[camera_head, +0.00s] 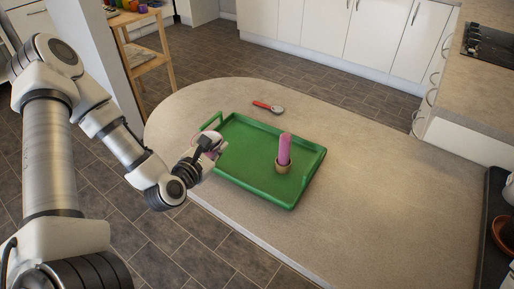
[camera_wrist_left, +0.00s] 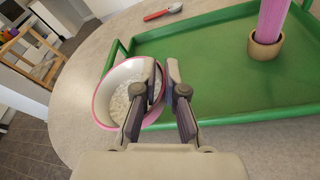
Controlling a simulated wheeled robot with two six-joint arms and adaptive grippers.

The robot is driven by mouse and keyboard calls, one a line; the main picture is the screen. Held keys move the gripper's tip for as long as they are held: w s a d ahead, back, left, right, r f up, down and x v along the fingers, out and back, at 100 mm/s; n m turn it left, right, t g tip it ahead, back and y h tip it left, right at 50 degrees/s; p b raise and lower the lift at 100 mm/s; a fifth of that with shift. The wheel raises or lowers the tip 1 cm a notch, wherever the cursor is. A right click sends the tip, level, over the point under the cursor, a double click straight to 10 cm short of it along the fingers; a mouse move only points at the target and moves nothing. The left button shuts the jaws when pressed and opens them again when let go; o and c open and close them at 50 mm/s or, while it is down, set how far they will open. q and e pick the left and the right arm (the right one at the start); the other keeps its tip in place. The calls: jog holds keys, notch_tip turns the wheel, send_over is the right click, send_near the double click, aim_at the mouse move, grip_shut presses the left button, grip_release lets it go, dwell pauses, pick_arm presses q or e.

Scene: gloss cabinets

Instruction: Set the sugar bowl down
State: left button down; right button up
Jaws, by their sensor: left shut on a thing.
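The sugar bowl (camera_wrist_left: 106,92) is a round bowl with a pink rim and pale, grainy contents, seen in the left wrist view. My left gripper (camera_wrist_left: 168,88) is shut on its right wall, one finger inside the bowl and one outside. In the head view my left gripper (camera_head: 214,145) covers most of the bowl, and only a pinkish bit shows. The bowl is at the left end of the green tray (camera_head: 248,143), overlapping its edge in both views. I cannot tell whether it touches anything below. My right gripper is not in view.
A pink cylinder (camera_head: 284,147) stands upright in a tan holder (camera_head: 282,167) on the tray's right part. A red-handled utensil (camera_head: 268,107) lies on the counter behind the tray. The counter (camera_head: 375,195) right of the tray is clear.

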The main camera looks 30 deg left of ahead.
pick_arm(q)
jog(key=shift+w+d+f+b, duration=0.15)
jog(key=shift+w+b, duration=0.05)
jog(key=shift+w, duration=0.35)
jog(key=shift+w+d+f+b, duration=0.1)
jog(key=shift+w+f+b, duration=0.1)
jog(key=shift+w, duration=0.3)
jog(key=w, duration=0.4)
jog(key=w+d, duration=0.1)
jog(key=w, duration=0.3)
jog(key=w+d+p, duration=0.1)
jog(key=w, duration=0.3)
jog(key=shift+w+d+f, duration=0.1)
jog(key=shift+w+f, duration=0.15)
jog(key=shift+f, duration=0.15)
notch_tip(320, 180, down, 3)
jog(key=shift+f, duration=0.4)
jog(key=c, duration=1.2)
grip_release()
jog(key=shift+c, duration=0.2)
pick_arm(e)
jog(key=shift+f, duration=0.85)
